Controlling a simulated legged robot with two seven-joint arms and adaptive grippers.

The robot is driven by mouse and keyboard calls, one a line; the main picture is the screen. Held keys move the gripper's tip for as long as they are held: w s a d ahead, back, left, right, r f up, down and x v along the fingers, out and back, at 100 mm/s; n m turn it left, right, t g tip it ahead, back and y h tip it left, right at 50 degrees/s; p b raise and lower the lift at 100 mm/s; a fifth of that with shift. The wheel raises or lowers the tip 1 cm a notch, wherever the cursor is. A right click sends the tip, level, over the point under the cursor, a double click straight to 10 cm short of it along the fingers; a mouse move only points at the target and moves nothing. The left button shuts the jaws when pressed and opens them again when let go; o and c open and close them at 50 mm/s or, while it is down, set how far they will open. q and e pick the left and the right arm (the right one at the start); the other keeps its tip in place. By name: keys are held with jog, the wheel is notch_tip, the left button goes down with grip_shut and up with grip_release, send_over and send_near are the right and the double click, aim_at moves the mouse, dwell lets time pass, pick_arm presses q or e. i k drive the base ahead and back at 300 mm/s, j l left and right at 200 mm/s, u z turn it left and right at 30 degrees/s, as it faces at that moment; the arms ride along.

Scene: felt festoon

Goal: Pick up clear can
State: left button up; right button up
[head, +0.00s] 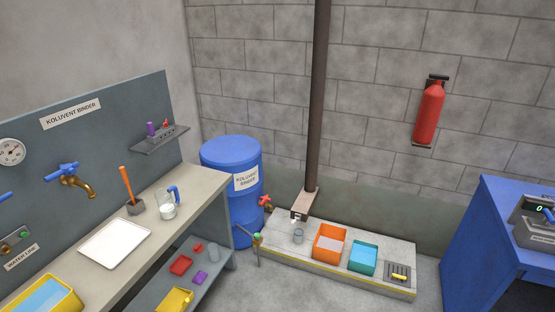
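Two clear vessels could be the clear can, and I cannot tell for sure which is meant. A small clear cup-like container (298,236) stands upright on the low concrete platform, left of an orange bin. A clear jug (167,204) with a blue handle stands upright on the workbench at the left, with something whitish in its lower part. Neither of my grippers shows in the head view, and nothing is touching either vessel.
The low platform (385,288) also bears the orange bin (316,246), a teal bin (362,260) and a dark grate. A blue barrel (225,152) stands beside the workbench (72,258). A blue cabinet (480,230) is at right.

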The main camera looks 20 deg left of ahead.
aim_at(213, 249)
jog(key=i+u, duration=0.15)
jog(key=i, duration=0.3)
jog(key=i+l+u, duration=0.2)
jog(key=i, duration=0.2)
jog(key=i+l+u, duration=0.15)
jog(key=i, duration=0.3)
jog(key=i+l+u, duration=0.2)
jog(key=i, duration=0.2)
